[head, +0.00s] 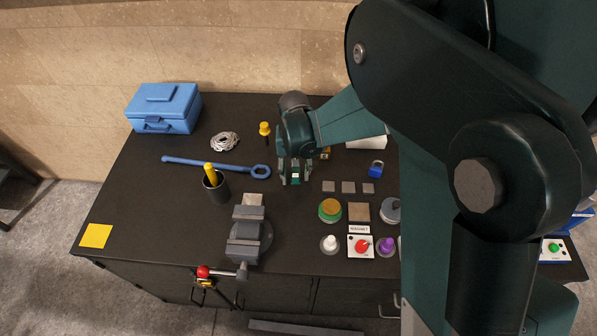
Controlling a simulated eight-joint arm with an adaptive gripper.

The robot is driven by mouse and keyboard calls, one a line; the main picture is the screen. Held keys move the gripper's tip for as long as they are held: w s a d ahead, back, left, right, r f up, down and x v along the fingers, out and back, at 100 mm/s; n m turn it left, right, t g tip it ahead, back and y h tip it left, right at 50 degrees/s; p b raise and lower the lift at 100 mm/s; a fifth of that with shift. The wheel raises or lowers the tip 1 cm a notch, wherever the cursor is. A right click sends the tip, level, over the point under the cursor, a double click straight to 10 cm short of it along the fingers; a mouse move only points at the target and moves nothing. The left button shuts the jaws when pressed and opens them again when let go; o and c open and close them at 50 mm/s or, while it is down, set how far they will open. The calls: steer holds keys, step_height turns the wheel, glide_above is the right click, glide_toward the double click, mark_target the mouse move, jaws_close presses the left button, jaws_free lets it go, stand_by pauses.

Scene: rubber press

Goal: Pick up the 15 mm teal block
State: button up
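My gripper (295,180) points down, low over the middle of the black table, just right of the ring end of the blue wrench. Its two fingers look apart, with a small dark patch and a light spot between them. I cannot tell whether that patch is a block or part of the gripper. I cannot make out the 15 mm teal block anywhere in the head view. It may be hidden by my gripper or arm, or be too small to tell.
Close by are the blue wrench (212,165), small grey square plates (348,187), a yellow-topped screwdriver (265,129) and a blue padlock (376,169). A vise (246,238) and a dark cup (216,187) stand at front left. My arm hides the table's right side.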

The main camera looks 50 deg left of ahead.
steer(key=shift+f, duration=0.15)
stand_by(0.4)
steer(key=c, duration=1)
